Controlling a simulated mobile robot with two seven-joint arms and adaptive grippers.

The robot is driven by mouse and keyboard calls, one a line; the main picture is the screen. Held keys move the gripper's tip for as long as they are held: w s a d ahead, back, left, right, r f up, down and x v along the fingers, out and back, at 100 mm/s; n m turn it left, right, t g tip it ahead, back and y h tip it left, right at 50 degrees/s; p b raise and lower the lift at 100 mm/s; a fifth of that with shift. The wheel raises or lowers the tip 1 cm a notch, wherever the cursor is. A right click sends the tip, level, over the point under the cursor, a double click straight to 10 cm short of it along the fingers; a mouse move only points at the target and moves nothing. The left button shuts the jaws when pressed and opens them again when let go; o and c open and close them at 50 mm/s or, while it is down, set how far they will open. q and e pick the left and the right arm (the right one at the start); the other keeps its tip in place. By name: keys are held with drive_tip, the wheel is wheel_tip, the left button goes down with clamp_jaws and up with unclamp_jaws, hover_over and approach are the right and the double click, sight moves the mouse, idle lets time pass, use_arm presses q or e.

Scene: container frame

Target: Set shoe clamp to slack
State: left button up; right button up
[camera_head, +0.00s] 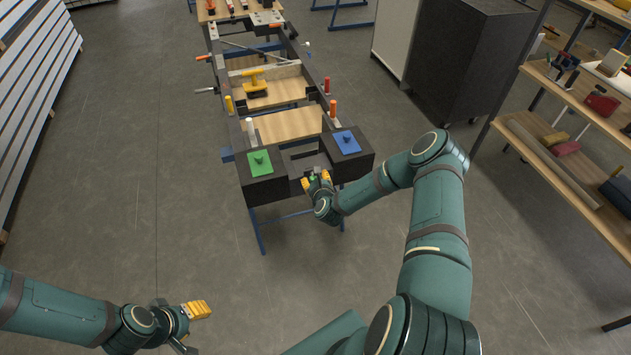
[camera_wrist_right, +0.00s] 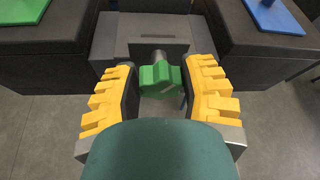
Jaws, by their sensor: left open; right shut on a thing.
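The green knob (camera_wrist_right: 160,79) sits on a short grey shaft at the front of the dark clamp block (camera_wrist_right: 138,32), between two black end blocks. My right gripper (camera_head: 317,182) is at the near end of the frame, with its yellow-padded fingers on either side of the knob and shut on it. In the right wrist view the knob shows between the fingers, its lower part close to my wrist housing. My left gripper (camera_head: 200,329) is open and empty, low over the floor at the lower left, far from the frame.
The left end block carries a green plate (camera_head: 259,163), the right one a blue plate (camera_head: 346,142). The long frame (camera_head: 235,128) runs away behind them, with wooden boards and several coloured handles. A shelf (camera_head: 570,95) stands at the right. Floor around my left gripper is clear.

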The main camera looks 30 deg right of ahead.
drive_tip(key=n+h+b, duration=0.2)
drive_tip(key=n, duration=0.1)
drive_tip(key=shift+w+a+f+b, duration=0.1)
drive_tip(key=shift+a+f+b, duration=0.05)
drive_tip(key=shift+b, duration=0.15)
drive_tip(key=n+h+b, duration=0.1)
drive_tip(key=n+b, duration=0.1)
drive_tip(key=shift+n+h, duration=0.4)
drive_tip(key=n+t+h+b, duration=0.1)
drive_tip(key=n+b, duration=0.2)
drive_tip(key=b, duration=0.1)
drive_tip(key=shift+f+n+h, duration=0.15)
drive_tip(key=shift+n+h, duration=0.15)
drive_tip(key=n+t+b, duration=0.1)
drive_tip(key=n+b, duration=0.2)
drive_tip(key=n+t+h+b, duration=0.1)
drive_tip(key=n+b, duration=0.2)
drive_tip(key=shift+f, duration=0.1)
use_arm(q)
wheel_tip(320, 180, down, 19)
drive_tip(key=b, duration=0.3)
drive_tip(key=shift+s+d, duration=0.25)
drive_tip(key=shift+s, duration=0.15)
use_arm(e)
drive_tip(key=shift+n+t, duration=1)
drive_tip(key=shift+n, duration=1.4)
drive_tip(key=o, duration=1.2)
